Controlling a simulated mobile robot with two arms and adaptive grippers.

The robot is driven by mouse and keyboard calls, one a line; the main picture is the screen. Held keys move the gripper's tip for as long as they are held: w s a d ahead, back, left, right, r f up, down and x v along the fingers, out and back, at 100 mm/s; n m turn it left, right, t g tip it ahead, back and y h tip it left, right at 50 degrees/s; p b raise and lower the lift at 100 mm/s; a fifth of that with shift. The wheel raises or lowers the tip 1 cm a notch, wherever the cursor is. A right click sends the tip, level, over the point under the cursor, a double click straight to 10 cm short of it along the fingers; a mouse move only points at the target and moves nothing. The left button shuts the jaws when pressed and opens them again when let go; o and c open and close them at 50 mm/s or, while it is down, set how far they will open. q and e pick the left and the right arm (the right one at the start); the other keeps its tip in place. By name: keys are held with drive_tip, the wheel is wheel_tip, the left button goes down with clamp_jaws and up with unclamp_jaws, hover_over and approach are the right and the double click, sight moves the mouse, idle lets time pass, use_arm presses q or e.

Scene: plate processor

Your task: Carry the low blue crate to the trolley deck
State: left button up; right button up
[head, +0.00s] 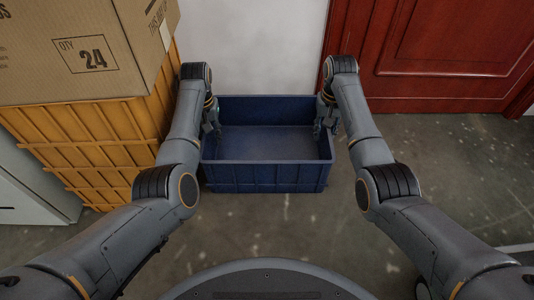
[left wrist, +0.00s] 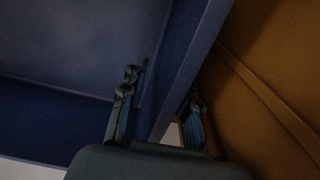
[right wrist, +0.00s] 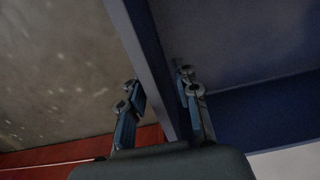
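The low blue crate (head: 268,177) stands upright on the floor ahead of me and looks empty. My left gripper (head: 212,124) is at its left side wall, my right gripper (head: 328,122) at its right side wall. In the left wrist view my left gripper (left wrist: 162,105) straddles the crate's wall (left wrist: 192,62), one finger inside and one outside, with a gap showing beside the outer finger. In the right wrist view my right gripper (right wrist: 160,98) straddles the opposite wall (right wrist: 136,45) likewise, with a gap at the outer finger. Both look open. The trolley deck is not recognisable in view.
A yellow ribbed crate (head: 90,135) with a cardboard box (head: 85,50) on top stands close by the crate's left side. A pale wall (head: 262,50) is behind it and a red door (head: 440,55) behind right. Grey floor (head: 430,160) is open to the right.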

use_arm(q)
drive_tip(key=shift+f, duration=0.5)
use_arm(e)
drive_tip(key=shift+f, duration=1)
use_arm(q)
clamp_jaws()
use_arm(e)
clamp_jaws()
use_arm(q)
drive_tip(key=shift+r, duration=0.15)
use_arm(e)
drive_tip(key=shift+r, duration=0.2)
